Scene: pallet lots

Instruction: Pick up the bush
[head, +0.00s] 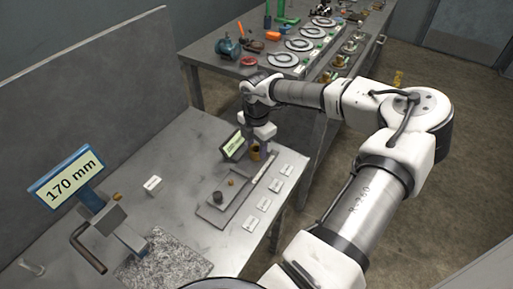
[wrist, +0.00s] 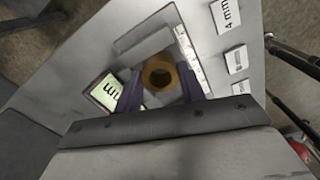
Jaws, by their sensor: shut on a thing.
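The bush (wrist: 159,75) is a brass-coloured ring with a dark bore, seen almost end-on between the two dark fingers in the wrist view. It also shows in the head view as a small brown cylinder (head: 256,153) just below my gripper (head: 260,142). My gripper in the wrist view (wrist: 160,88) is shut on the bush, one finger on each side. The bush is over the far end of a grey tray (head: 212,215); I cannot tell whether it touches the surface.
A small green-screened display (head: 233,146) stands close left of my gripper. White labels (head: 264,205) line the table's right edge. A dark round part (head: 217,198) and a small brass piece (head: 231,183) are at the tray. A "170 mm" sign (head: 66,178) stands left.

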